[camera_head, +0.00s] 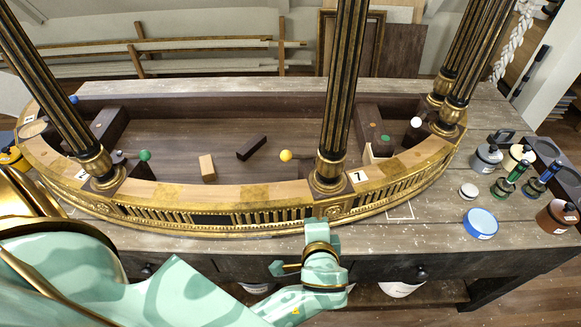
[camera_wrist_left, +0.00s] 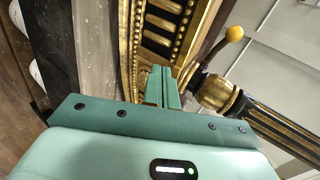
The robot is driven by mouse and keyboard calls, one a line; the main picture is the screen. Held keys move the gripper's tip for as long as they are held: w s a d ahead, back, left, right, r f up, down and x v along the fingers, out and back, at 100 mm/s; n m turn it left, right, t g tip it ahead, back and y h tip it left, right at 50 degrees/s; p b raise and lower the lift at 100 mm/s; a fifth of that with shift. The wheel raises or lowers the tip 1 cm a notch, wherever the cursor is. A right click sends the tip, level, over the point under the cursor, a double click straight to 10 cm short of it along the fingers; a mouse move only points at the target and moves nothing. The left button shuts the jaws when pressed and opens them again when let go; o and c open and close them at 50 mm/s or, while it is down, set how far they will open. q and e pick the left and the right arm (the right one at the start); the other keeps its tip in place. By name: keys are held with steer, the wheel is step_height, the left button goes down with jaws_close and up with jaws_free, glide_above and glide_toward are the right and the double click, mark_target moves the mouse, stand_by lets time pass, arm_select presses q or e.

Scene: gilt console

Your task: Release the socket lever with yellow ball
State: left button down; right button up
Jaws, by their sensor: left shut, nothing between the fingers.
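The yellow ball (camera_head: 286,155) shows in the head view inside the gilt curved frame, just left of the foot of the middle black and gold column (camera_head: 340,90). In the left wrist view the yellow ball (camera_wrist_left: 234,33) sits on a short dark lever (camera_wrist_left: 212,57) beside the column's gilt foot (camera_wrist_left: 215,93). My left gripper (camera_head: 317,226) is at the front outside of the gilt rim, below that column foot and apart from the ball. Its fingers (camera_wrist_left: 162,80) are together and empty in the wrist view. My right gripper is not in view.
Other columns rise at left (camera_head: 50,80) and right (camera_head: 480,50). A green ball (camera_head: 145,155), a blue ball (camera_head: 74,99) and a white ball (camera_head: 416,122) show too. A tan block (camera_head: 207,167) and a dark block (camera_head: 251,147) lie inside. Jars (camera_head: 487,157) crowd the right end.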

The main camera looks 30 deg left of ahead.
mark_target(306, 156)
arm_select(q)
step_height(306, 156, up, 8)
steer(key=s+a+n+y, duration=0.1)
steer(key=a+y, duration=0.2)
steer(key=shift+f, duration=0.15)
steer(key=shift+s, duration=0.1)
steer(key=x, duration=0.9)
steer(key=w+a+p, duration=0.1)
steer(key=w+a, duration=0.1)
steer(key=w, duration=0.1)
steer(key=shift+a, duration=0.2)
steer(key=shift+w+a, duration=0.35)
steer(key=shift+a, duration=0.05)
